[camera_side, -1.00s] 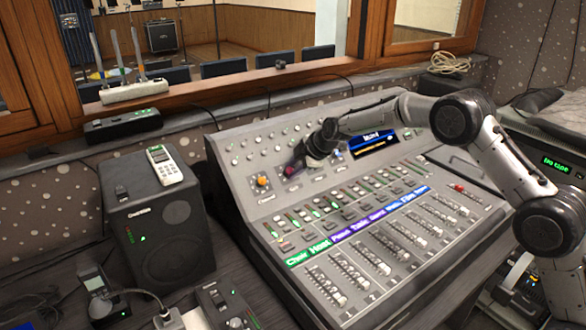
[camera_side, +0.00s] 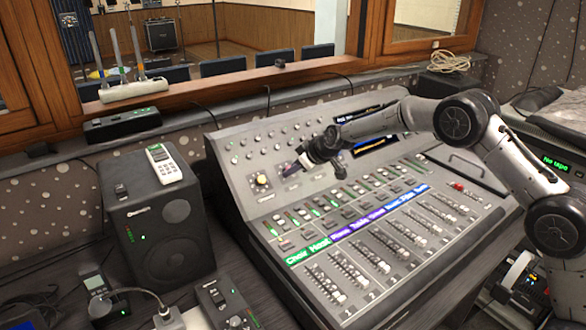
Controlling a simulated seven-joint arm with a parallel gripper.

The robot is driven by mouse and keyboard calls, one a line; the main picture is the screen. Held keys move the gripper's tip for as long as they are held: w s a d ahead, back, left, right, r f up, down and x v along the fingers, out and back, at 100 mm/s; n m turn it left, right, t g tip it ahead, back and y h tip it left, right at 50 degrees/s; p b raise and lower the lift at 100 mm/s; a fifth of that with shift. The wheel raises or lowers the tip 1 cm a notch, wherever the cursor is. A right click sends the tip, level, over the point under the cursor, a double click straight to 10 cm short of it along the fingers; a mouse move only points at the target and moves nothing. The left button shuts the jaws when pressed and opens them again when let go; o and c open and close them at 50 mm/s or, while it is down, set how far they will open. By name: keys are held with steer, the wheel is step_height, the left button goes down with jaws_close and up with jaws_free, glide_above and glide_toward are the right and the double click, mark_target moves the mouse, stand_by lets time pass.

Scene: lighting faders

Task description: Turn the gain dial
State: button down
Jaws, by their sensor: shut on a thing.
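The mixing console (camera_side: 285,270) has a row of dials on its sloped upper panel. My gripper (camera_side: 299,166) is at this row and shut on a dial, just right of a pale-yellow-topped dial (camera_side: 262,181). The gripped dial is mostly hidden by my fingers, and its pointer cannot be seen. Labels under the dials are too small to read.
Several faders (camera_side: 372,250) and coloured channel labels fill the lower panel. A black speaker (camera_side: 165,235) with a handheld recorder (camera_side: 164,163) on top stands left of the console. A window sill runs behind.

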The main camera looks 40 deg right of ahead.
steer(key=shift+m, duration=0.6)
steer(key=c, duration=0.6)
jaws_free()
steer(key=shift+s+r, duration=0.1)
steer(key=v, duration=1.3)
steer(key=shift+s+r, duration=0.2)
steer(key=shift+s, duration=0.05)
